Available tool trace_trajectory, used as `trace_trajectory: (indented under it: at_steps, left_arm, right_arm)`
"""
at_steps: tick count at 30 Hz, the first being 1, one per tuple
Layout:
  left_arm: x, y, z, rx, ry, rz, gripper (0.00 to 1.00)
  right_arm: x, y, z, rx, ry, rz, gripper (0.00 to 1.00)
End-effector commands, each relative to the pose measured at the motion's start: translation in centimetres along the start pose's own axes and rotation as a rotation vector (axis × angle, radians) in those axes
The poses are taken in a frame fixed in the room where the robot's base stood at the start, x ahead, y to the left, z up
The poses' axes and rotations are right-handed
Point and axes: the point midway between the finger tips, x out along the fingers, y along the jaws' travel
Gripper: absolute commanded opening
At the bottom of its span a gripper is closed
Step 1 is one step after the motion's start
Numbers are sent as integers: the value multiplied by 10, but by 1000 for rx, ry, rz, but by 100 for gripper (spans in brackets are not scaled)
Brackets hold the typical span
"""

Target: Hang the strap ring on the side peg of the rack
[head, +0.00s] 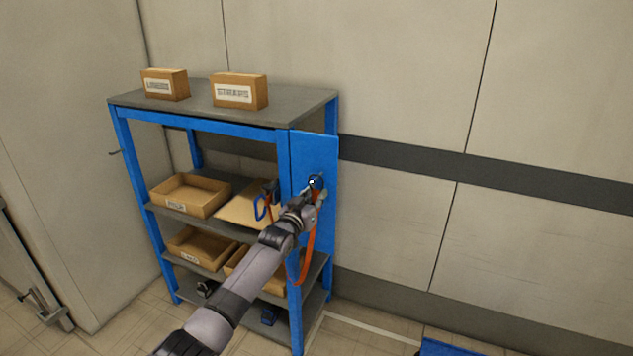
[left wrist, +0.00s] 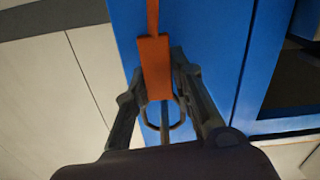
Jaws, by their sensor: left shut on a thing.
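My left gripper (head: 317,190) is at the blue side panel (head: 315,152) of the rack (head: 122,145). It is shut on the strap ring; the ring (left wrist: 177,122) shows between the fingers in the left wrist view. The orange strap (head: 309,240) hangs down in a loop from the gripper, and its wide orange end (left wrist: 155,65) lies against the ring. A small dark part shows at the fingertips against the panel; I cannot tell whether it is the side peg or the ring, nor whether the ring is around the peg. My right gripper is out of view.
Two labelled boxes (head: 238,92) stand on the rack's top. The wall (head: 400,220) is right behind the rack. Floor to the right is mostly clear.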

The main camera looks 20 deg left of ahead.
Motion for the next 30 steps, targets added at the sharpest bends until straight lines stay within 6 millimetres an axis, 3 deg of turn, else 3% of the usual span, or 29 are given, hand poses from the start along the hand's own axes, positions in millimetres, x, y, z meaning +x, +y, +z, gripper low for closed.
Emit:
trace_trajectory:
  at_steps: [28,29,30]
  left_arm:
    - [3,-1,3,0,1,0,0]
    - [3,-1,3,0,1,0,23]
    - [3,-1,3,0,1,0,26]
  right_arm:
    - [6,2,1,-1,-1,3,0]
    - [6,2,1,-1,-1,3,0]
    - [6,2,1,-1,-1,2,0]
